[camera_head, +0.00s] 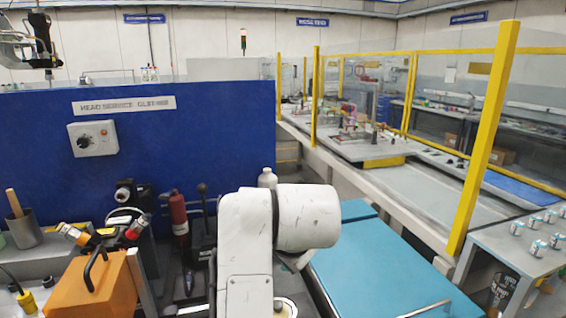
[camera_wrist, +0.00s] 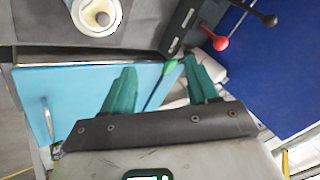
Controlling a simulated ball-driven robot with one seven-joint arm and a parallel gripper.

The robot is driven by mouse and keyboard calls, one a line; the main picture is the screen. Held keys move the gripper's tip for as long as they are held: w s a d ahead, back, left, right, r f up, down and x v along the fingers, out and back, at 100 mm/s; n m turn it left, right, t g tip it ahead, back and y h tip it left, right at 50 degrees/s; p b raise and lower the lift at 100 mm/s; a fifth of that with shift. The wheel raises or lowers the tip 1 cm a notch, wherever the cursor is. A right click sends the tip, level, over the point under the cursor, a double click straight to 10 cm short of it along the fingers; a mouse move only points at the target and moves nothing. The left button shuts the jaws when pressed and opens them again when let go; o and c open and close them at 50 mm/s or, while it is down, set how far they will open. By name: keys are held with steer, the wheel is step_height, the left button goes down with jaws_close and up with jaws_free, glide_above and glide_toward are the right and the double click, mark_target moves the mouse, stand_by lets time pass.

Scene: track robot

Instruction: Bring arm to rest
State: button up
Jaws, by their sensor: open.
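My gripper (camera_wrist: 158,92) shows in the wrist view with two teal fingers spread apart and nothing between them. Beyond the fingers lies a light blue surface (camera_wrist: 75,85). My white arm (camera_head: 245,240) rises in the lower middle of the head view, with a thick rounded link at its top. The gripper itself is not visible in the head view.
A blue wall panel (camera_head: 200,125) stands at the left. An orange box (camera_head: 97,285) and a red cylinder (camera_head: 178,213) are left of my arm. A light blue surface (camera_head: 375,262) lies to its right. Small cans (camera_head: 537,248) stand on a table at far right.

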steer(key=s+d+f+n+g+h, duration=0.1)
steer(key=s+d+f+n+h, duration=0.1)
steer(key=s+d+f, duration=0.65)
steer(key=s+d+f+n+g+h, duration=0.1)
steer(key=s+d+f+n, duration=0.15)
steer(key=d+f, duration=1.05)
steer(key=s+d+f+n+g, duration=0.1)
steer(key=s+d+f, duration=0.1)
steer(key=s, duration=0.7)
steer(key=s+d+f+n+g, duration=0.1)
steer(key=s+f, duration=0.4)
steer(key=s, duration=0.5)
steer(key=s+d+f+n+g, duration=0.1)
steer(key=s+d+f, duration=0.3)
steer(key=s, duration=0.5)
steer(key=shift+s+g, duration=0.4)
steer(key=shift+g, duration=0.5)
steer(key=shift+d, duration=0.1)
steer(key=shift+c, duration=0.3)
